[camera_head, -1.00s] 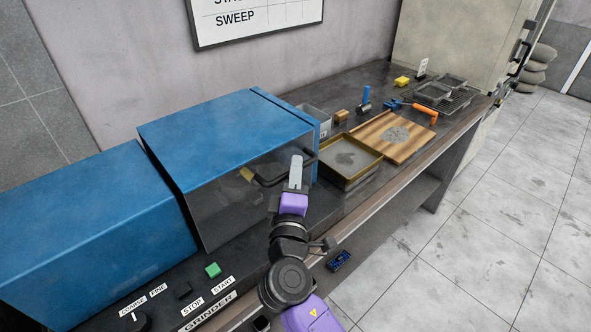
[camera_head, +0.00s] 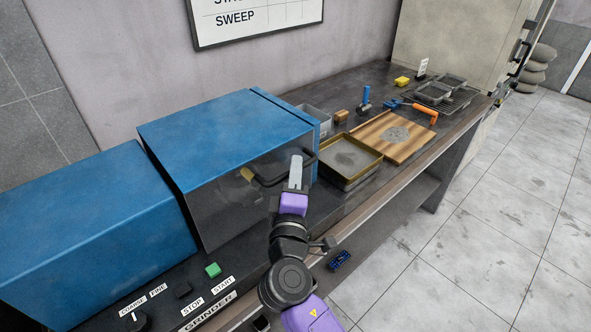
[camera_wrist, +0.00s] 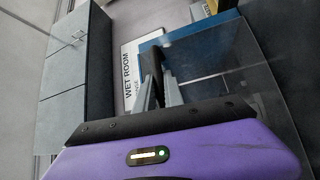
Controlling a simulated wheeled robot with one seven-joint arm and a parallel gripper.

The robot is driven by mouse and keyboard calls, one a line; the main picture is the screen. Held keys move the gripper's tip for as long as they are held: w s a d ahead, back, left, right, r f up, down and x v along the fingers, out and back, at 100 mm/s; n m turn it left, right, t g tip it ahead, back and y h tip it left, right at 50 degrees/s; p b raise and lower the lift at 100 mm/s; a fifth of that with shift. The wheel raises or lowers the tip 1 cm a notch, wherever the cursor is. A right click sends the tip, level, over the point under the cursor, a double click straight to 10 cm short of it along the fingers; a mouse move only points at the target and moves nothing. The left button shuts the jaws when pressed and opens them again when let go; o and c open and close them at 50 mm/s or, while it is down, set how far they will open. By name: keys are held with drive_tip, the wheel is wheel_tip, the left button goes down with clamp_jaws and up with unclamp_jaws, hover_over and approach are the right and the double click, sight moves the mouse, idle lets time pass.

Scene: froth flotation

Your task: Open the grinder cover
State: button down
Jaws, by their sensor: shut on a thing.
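The grinder (camera_head: 225,120) is a blue box on the bench at left, with a dark see-through cover (camera_head: 225,215) across its front. The cover looks closed, lying along the front of the box. A black bar handle (camera_head: 268,182) sticks out from the cover. My gripper (camera_head: 297,160) is at the right part of this handle and shut on it; the fingers hide part of the bar.
A panel with a green button (camera_head: 212,270), a black button and a knob (camera_head: 136,321) lies in front of the grinder. To the right stand a brass-rimmed tray (camera_head: 349,158) of grey powder and a wooden board (camera_head: 410,147). Open floor (camera_head: 480,220) lies right of the bench.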

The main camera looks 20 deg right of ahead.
drive_tip(key=shift+a+f, duration=0.1)
drive_tip(key=s+a+b, duration=0.3)
drive_tip(key=s+a, duration=0.1)
drive_tip(key=a, duration=1)
drive_tip(key=s+a+b, duration=0.4)
drive_tip(key=s+a, duration=0.1)
drive_tip(key=a, duration=0.9)
drive_tip(key=shift+s+a, duration=0.2)
drive_tip(key=shift+a, duration=0.05)
drive_tip(key=c, duration=1.5)
unclamp_jaws()
drive_tip(key=shift+o, duration=0.2)
drive_tip(key=b+v, duration=0.2)
drive_tip(key=v, duration=0.5)
drive_tip(key=shift+s, duration=0.35)
drive_tip(key=shift+a, duration=0.15)
